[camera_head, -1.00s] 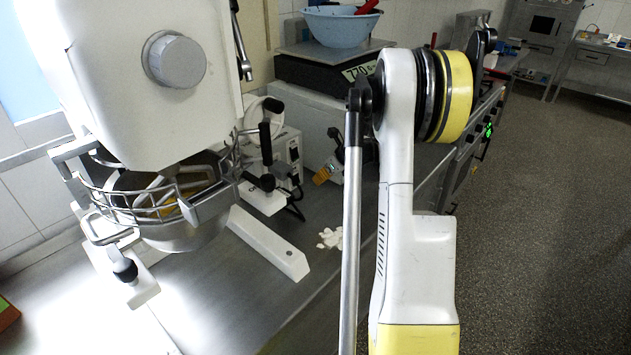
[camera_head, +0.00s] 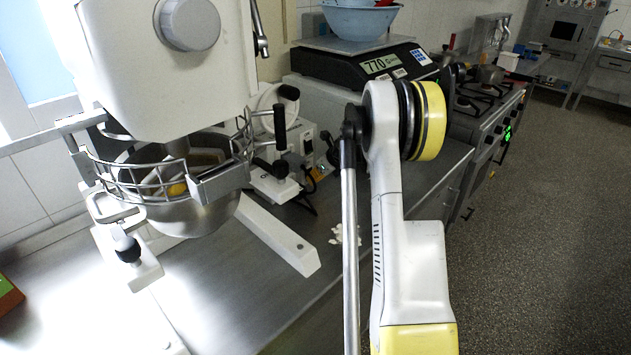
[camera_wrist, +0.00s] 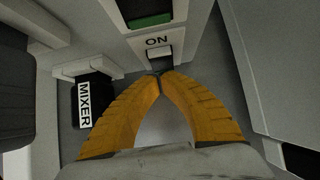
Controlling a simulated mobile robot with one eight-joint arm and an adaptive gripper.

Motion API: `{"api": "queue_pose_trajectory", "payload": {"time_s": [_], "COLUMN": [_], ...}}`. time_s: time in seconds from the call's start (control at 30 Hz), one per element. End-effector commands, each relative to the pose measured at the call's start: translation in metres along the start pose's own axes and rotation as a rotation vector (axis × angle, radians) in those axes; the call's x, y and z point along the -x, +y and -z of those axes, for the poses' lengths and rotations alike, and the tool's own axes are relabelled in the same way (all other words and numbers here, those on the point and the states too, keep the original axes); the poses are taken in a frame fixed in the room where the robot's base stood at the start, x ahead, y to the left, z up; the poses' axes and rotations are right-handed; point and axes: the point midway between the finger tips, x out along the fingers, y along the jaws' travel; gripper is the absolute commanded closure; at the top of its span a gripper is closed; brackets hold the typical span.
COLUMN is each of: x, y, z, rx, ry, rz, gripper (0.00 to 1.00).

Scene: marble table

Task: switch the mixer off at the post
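The mixer (camera_head: 150,85) stands at the left in the head view, with its steel bowl (camera_head: 195,215) under a wire guard. A pale post (camera_wrist: 185,22) fills the top of the wrist view. It bears a green panel (camera_wrist: 148,20), an "ON" label and a small pale switch (camera_wrist: 159,59) below it. A black piece labelled "MIXER" (camera_wrist: 84,112) is to the left. My gripper (camera_wrist: 160,75) has its orange fingers shut with tips together, nothing visible between them. The tips are just below the switch; I cannot tell whether they touch.
A scale (camera_head: 345,68) with a blue bowl (camera_head: 360,20) stands behind my arm. A white mixer leg (camera_head: 280,235) lies along the steel counter (camera_head: 235,290). Small white pieces (camera_head: 345,235) lie near its edge. A stove (camera_head: 485,120) is at the right; open floor lies beyond.

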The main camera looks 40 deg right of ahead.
Motion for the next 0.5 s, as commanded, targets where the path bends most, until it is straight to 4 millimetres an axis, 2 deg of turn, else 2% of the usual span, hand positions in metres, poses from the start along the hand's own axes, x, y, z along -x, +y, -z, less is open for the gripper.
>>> {"api": "queue_pose_trajectory", "payload": {"time_s": [0.2,0.5], "x": [-0.009,-0.009], "y": [0.0,0.0], "z": [-0.006,-0.005], "rx": [0.001,0.0], "ry": [0.0,0.0], "rz": [-0.001,0.0], "gripper": [1.0,1.0]}}
